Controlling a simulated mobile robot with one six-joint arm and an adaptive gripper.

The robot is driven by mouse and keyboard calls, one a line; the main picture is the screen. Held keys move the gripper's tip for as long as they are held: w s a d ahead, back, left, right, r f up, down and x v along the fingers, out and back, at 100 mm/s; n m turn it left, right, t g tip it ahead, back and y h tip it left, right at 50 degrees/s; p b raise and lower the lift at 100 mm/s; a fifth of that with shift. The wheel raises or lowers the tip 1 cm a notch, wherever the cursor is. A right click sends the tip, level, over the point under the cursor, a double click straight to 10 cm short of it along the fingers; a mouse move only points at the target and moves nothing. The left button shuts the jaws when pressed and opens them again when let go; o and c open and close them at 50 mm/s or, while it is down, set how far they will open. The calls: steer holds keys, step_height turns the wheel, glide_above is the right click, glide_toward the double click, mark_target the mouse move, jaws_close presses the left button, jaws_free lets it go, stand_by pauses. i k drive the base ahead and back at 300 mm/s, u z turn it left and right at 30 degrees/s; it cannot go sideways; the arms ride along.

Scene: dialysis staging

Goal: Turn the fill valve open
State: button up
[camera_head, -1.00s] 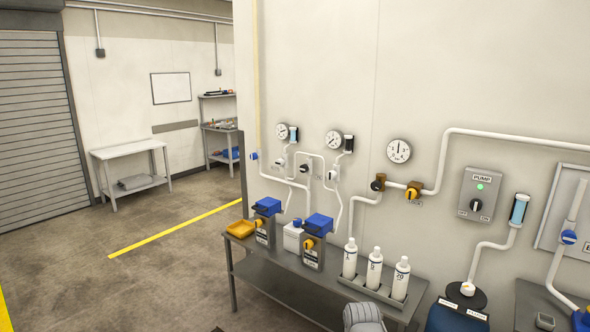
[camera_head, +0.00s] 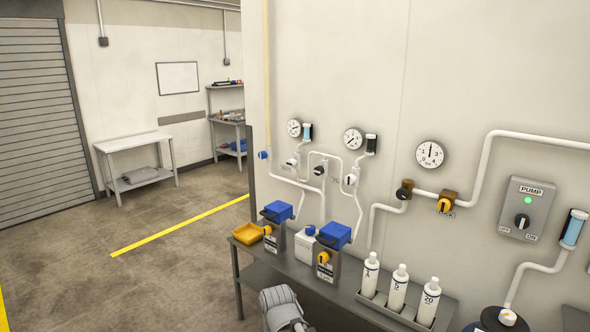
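Several valves show on the wall and bench, and their labels are too small to tell which is the fill valve. A yellow-handled valve (camera_head: 445,204) sits on the white wall pipe beside a brass fitting with a dark knob (camera_head: 404,190). Small black-handled valves (camera_head: 320,170) sit on the thin pipes under the two left gauges. My grey arm link shows at the bottom edge; my gripper is not in view.
A pump switch box (camera_head: 524,208) with a lit green lamp is at right. Open floor lies at left.

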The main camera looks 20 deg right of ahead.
mark_target(318, 171)
steer(key=z, duration=0.15)
steer(key=i, duration=1.3)
steer(key=z, duration=0.7)
